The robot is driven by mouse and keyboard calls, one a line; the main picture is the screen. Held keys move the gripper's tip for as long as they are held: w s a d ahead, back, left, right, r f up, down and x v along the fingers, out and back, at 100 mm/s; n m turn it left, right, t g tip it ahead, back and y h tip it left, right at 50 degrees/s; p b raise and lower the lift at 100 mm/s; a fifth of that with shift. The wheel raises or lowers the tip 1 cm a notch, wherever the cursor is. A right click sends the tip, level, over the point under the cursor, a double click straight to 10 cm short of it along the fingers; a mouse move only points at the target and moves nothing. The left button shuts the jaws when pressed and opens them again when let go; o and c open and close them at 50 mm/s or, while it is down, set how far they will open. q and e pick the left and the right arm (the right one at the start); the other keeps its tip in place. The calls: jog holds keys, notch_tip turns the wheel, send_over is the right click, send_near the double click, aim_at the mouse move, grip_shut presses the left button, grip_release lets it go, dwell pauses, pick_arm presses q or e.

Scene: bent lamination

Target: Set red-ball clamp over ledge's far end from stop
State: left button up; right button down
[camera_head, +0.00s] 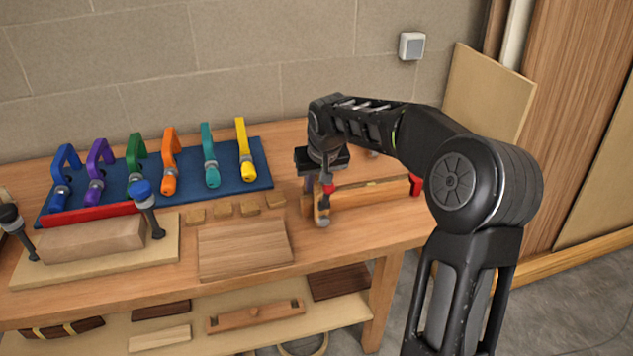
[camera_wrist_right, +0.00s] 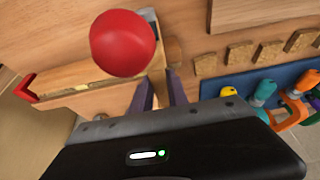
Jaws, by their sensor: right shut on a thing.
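The red-ball clamp (camera_head: 321,207) is upright at the left end of the wooden ledge (camera_head: 372,193). The ledge's red stop (camera_head: 416,185) is at its right end. My right gripper (camera_head: 320,182) is shut on the clamp from above. In the right wrist view the red ball (camera_wrist_right: 122,43) is large, close to the camera, and hides part of the clamp and the ledge (camera_wrist_right: 85,80). The stop (camera_wrist_right: 25,88) shows there at the far left. I cannot tell whether the clamp touches the ledge. My left gripper is not in view.
A blue rack (camera_head: 262,165) with several coloured clamps stands at the back left. A wooden block (camera_head: 92,238) is clamped to a board at the front left. A flat brown board (camera_head: 245,250) and several small wood pieces (camera_head: 222,209) lie left of the ledge.

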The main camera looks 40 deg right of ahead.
jog(key=shift+f, duration=0.1)
jog(key=c, duration=1.2)
grip_release()
jog(key=v, duration=0.7)
jog(key=shift+s+a+r+b, duration=0.1)
jog(key=shift+r+b, duration=0.2)
jog(key=shift+r, duration=0.1)
jog(key=shift+r, duration=0.1)
jog(key=shift+p+v, duration=1.55)
jog(key=shift+v, duration=1.35)
jog(key=shift+r, duration=0.1)
jog(key=shift+r+p, duration=2.1)
jog(key=shift+r, duration=0.3)
